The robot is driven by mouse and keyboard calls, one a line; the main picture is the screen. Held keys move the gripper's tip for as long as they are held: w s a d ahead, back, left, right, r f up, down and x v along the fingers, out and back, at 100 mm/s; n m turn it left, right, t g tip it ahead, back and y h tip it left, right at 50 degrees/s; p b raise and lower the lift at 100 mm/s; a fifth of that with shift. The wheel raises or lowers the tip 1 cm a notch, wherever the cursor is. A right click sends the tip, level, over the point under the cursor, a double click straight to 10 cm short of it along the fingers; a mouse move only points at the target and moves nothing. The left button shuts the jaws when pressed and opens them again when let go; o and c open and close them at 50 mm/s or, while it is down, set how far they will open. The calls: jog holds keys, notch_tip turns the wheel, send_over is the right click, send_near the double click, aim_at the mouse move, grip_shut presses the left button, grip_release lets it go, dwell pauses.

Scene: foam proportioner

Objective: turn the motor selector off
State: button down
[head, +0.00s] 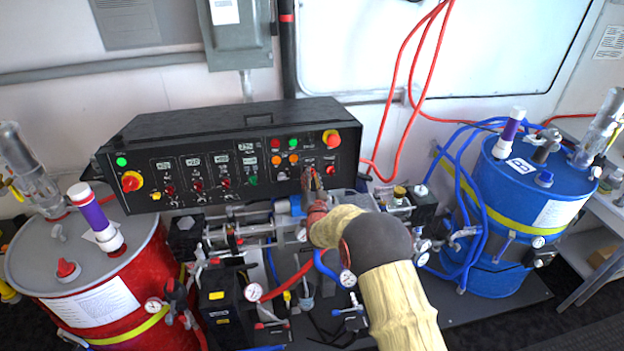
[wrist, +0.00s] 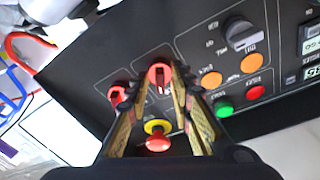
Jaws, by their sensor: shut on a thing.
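A red rotary knob (wrist: 160,75) with a dark handle mark sits between my fingertips in the wrist view. It appears to be the motor selector, though its label is too small to read. My gripper (wrist: 166,88) is shut on this knob, one finger on each side. In the head view my gripper (head: 312,181) is at the lower right part of the black control panel (head: 127,160) and hides the knob. A second red knob (wrist: 118,96) is just left of my fingers in the wrist view, and also shows in the head view (head: 330,170).
A red-and-yellow emergency stop (wrist: 157,142) lies close to my fingers. Orange buttons (wrist: 251,63), a green button (wrist: 223,108) and a dark rotary knob (wrist: 243,34) are nearby. Pipes and hoses lie below the panel, between a red drum (head: 150,262) and a blue drum (head: 485,190).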

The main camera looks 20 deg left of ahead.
jog(key=shift+f+b, duration=0.1)
jog(key=shift+b, duration=0.25)
jog(key=shift+d+n+g+y+b, duration=0.1)
jog(key=shift+n+g+y+b, duration=0.3)
jog(key=shift+n+b, duration=1.8)
jog(key=shift+n+g+y+b, duration=0.2)
jog(key=shift+n+y+b, duration=0.4)
jog(key=shift+n+b, duration=1.65)
jog(key=shift+d+n+g+y+b, duration=0.1)
jog(key=shift+n+g+y+b, duration=0.3)
jog(key=shift+n+b, duration=1.8)
jog(key=shift+n, duration=0.35)
jog(key=c, duration=1.9)
grip_release()
jog(key=shift+a, duration=0.1)
